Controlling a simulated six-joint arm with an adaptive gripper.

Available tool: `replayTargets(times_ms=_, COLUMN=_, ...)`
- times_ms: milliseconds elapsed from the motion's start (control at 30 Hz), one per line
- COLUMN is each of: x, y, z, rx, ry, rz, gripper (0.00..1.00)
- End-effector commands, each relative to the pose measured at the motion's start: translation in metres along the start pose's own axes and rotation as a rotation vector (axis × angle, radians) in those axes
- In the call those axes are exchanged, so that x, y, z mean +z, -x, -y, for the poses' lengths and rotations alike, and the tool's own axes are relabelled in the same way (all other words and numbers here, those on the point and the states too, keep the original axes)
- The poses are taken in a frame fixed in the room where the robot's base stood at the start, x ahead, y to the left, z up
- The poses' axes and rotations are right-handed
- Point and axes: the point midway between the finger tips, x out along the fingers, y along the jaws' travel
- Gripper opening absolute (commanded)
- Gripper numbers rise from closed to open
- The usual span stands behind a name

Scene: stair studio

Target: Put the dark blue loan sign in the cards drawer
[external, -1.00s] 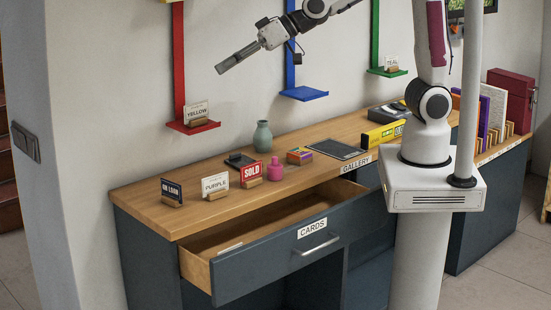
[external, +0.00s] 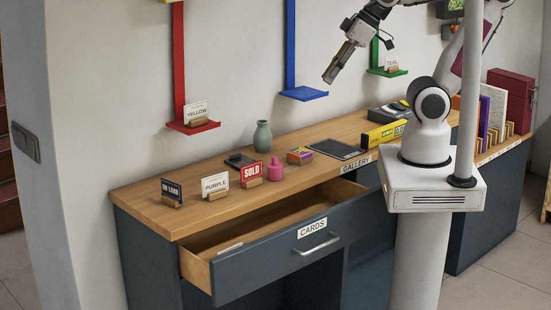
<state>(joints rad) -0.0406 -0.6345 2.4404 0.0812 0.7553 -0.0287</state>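The dark blue loan sign (external: 171,189) stands in a small wooden holder at the left end of the wooden counter. The cards drawer (external: 274,270), labelled CARDS, is pulled open below the counter's front edge. Its inside looks mostly empty, with a small pale piece (external: 230,248) near its left front; part of the inside is hidden by the counter and the drawer front. My gripper (external: 329,77) is up in the air above the back of the counter, well to the right of the sign and apart from everything. I cannot tell whether its fingers are apart.
Beside the loan sign stand a white PURPLE card (external: 214,184) and a red SOLD sign (external: 251,171). A pink bottle (external: 275,170), a green vase (external: 262,137) and a dark tablet (external: 336,149) are further right. Red (external: 193,127) and blue (external: 304,93) shelves jut from the wall.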

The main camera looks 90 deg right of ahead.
Motion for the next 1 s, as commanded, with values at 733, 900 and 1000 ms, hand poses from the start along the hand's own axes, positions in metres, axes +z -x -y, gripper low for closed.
replayTargets(times_ms=733, x=0.058, y=0.016, z=-0.025, rx=0.078, ry=-0.007, rz=0.089, gripper=0.24)
replayTargets(times_ms=900, x=0.057, y=0.016, z=-0.025, rx=0.078, ry=-0.006, rz=0.089, gripper=0.24)
replayTargets(times_ms=1000, x=0.057, y=0.016, z=-0.023, rx=0.074, ry=0.0, rz=0.09, gripper=0.24)
